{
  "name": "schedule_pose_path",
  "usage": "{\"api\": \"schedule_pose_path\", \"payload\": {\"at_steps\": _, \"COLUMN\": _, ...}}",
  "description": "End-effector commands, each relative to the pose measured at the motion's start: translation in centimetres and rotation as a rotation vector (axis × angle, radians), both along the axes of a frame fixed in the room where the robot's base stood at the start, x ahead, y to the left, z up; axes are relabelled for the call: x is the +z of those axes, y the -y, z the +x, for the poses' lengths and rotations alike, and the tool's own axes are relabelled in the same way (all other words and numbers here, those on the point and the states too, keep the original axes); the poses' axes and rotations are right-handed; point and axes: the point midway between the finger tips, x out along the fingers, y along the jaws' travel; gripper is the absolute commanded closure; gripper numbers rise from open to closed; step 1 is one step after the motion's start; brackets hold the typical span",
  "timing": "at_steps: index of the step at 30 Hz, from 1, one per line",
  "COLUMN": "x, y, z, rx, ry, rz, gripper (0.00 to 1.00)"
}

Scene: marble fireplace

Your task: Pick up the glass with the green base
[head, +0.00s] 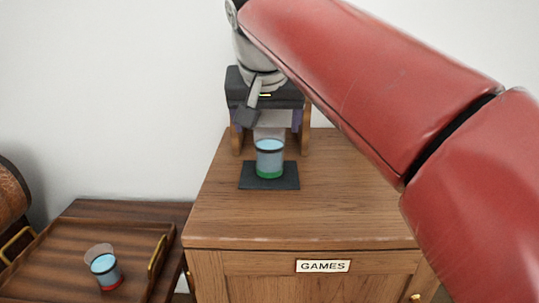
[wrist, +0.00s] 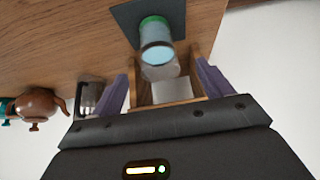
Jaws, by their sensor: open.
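The glass with the green base (head: 269,160) stands upright on a dark square mat (head: 250,184) on the wooden cabinet top. It holds pale blue contents. In the wrist view the glass (wrist: 154,36) shows with its green base toward the top and its rim toward my gripper. My gripper (head: 268,120) is open, behind and above the glass in the head view. In the wrist view its purple fingers (wrist: 163,72) are spread apart, with the glass beyond their tips and roughly between them. I see no contact. A wooden frame-like piece (head: 305,138) shows at the fingers.
A second glass with a red base (head: 106,272) is in a wooden tray (head: 157,256) at lower left. The wrist view shows a brown teapot (wrist: 38,105) at left.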

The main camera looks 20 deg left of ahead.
Motion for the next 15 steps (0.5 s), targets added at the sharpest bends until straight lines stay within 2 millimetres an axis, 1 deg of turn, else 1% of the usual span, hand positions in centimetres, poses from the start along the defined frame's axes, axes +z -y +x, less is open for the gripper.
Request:
{"api": "schedule_pose_path", "payload": {"at_steps": 1, "x": -1.1, "y": -0.1, "z": 0.5, "rx": -0.001, "ry": -0.002, "rz": -0.002, "gripper": 0.21}}
{"api": "schedule_pose_path", "payload": {"at_steps": 3, "x": -2.0, "y": -0.2, "z": 1.1, "rx": 0.0, "ry": -0.001, "rz": -0.003, "gripper": 0.21}}
{"api": "schedule_pose_path", "payload": {"at_steps": 6, "x": -3.0, "y": -0.3, "z": 1.8, "rx": -0.001, "ry": 0.0, "rz": -0.001, "gripper": 0.21}}
{"api": "schedule_pose_path", "payload": {"at_steps": 11, "x": -3.8, "y": -0.4, "z": 2.4, "rx": 0.0, "ry": -0.001, "rz": 0.0, "gripper": 0.21}}
{"api": "schedule_pose_path", "payload": {"at_steps": 15, "x": -5.5, "y": -0.6, "z": 3.5, "rx": 0.0, "ry": -0.002, "rz": -0.002, "gripper": 0.21}}
